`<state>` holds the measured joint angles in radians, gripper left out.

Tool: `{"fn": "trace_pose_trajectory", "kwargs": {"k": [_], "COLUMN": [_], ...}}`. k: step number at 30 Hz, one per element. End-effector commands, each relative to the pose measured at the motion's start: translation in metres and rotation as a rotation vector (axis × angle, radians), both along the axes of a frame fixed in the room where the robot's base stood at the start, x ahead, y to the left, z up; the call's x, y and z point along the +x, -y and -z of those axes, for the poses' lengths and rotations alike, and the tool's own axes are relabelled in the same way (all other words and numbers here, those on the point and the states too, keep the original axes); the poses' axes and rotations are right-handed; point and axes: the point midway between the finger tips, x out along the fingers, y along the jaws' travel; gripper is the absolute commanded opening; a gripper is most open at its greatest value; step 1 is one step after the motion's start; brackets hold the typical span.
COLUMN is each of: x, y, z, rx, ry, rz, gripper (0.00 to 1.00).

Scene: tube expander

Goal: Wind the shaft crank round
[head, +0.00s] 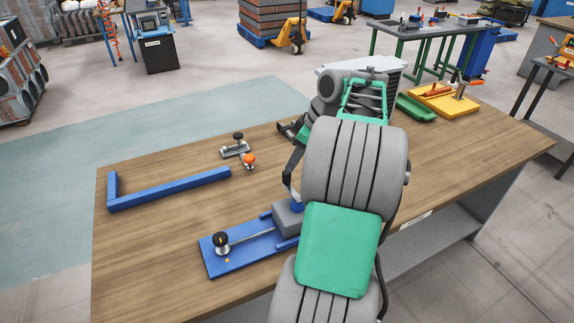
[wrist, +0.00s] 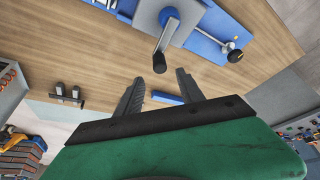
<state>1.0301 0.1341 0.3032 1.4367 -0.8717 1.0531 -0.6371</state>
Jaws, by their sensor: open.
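The shaft crank (wrist: 164,42) shows in the wrist view as a grey arm running from a round hub down to a dark handle end. It sits on a grey block (wrist: 185,12) of the blue tube expander. My gripper (wrist: 159,75) is open and empty. The handle end appears between and just beyond its two fingertips; I cannot tell the depth between them. In the head view the blue expander base (head: 222,266) lies at the table's front left, with its grey block (head: 287,219) partly behind my arm. I cannot make out the crank clearly there.
A black knob (head: 221,240) on a rod stands at the expander's left end. A blue L-shaped bar (head: 170,190) and a toggle clamp (head: 236,147) with an orange knob lie behind it on the wooden table (head: 125,255). A yellow fixture (head: 440,100) and green tray (head: 414,108) stand right.

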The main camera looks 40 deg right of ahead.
Motion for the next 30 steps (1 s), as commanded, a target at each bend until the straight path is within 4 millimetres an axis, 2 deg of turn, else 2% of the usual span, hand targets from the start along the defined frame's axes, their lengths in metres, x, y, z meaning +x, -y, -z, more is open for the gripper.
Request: {"fn": "trace_pose_trajectory", "kwargs": {"k": [9,13,22,30], "x": [0.018,0.025,0.027,0.027], "y": [-0.009,-0.011,-0.012,-0.012], "z": [0.05,0.065,0.071,0.071], "rx": [0.002,0.0,-0.002,-0.001], "ry": [0.0,0.001,0.002,0.002], "rz": [-0.007,-0.005,-0.004,-0.005], "gripper": [0.45,0.45,0.45,0.24]}}
